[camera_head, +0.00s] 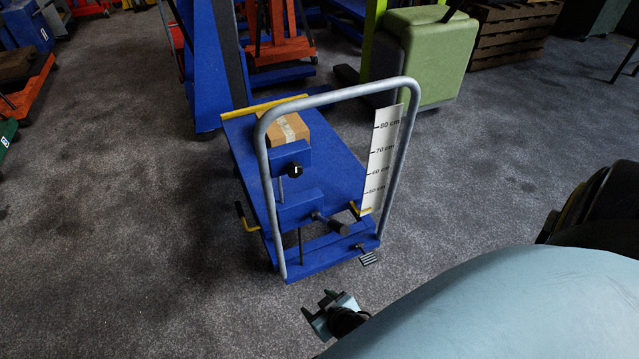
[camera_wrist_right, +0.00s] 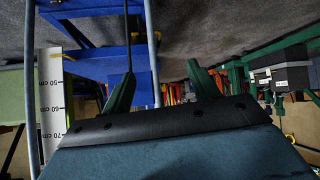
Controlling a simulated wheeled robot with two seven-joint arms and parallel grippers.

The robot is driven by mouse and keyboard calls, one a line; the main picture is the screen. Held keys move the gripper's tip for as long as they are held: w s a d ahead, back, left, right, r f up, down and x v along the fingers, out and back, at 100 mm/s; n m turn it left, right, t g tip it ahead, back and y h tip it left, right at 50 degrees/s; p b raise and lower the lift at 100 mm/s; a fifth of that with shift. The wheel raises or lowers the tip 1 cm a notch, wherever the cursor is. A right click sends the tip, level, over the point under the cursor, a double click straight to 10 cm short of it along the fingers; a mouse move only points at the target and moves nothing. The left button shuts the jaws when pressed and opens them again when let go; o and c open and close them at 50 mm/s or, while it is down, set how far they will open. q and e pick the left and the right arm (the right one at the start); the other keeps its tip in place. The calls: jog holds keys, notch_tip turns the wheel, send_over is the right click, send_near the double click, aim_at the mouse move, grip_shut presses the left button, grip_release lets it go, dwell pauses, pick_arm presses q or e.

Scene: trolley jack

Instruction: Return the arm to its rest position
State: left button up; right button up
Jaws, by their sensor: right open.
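The trolley jack's blue platform (camera_head: 335,160) stands in the middle of the head view, with a grey tubular handle (camera_head: 345,92) and a white height scale (camera_head: 381,160). A cardboard box (camera_head: 285,131) rests on the platform. My right gripper (camera_head: 318,302) is in front of the jack's near end, apart from it. In the right wrist view my right gripper (camera_wrist_right: 160,70) has its two green fingers spread, with nothing between them. The jack's blue frame (camera_wrist_right: 105,65) and scale (camera_wrist_right: 53,92) show upside down there. My left gripper is not in view.
A black knob (camera_head: 296,170), a grey cylinder (camera_head: 340,228) and a small pedal (camera_head: 370,257) are on the jack's near end. A green cabinet (camera_head: 416,55) and wooden crates (camera_head: 510,45) stand behind. Bare grey floor lies left and right of the jack.

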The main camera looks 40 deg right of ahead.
dwell(0.3)
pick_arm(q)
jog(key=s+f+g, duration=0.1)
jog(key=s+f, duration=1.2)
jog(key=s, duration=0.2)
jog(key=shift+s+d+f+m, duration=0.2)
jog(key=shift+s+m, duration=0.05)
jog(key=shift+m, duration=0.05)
pick_arm(e)
jog(key=s+d+f+g, duration=0.1)
jog(key=s+f+g, duration=0.2)
jog(key=s, duration=0.6)
jog(key=s+d+f+n+g, duration=0.1)
jog(key=s+d+f+g, duration=0.1)
jog(key=s+f, duration=0.6)
jog(key=s+d+f+n+g, duration=0.1)
jog(key=s+f, duration=0.4)
jog(key=s, duration=0.6)
jog(key=d+g, duration=0.1)
jog(key=g, duration=0.1)
jog(key=shift+s+d+f+g, duration=0.2)
jog(key=shift+s+f+g, duration=0.1)
jog(key=shift+s+g, duration=0.1)
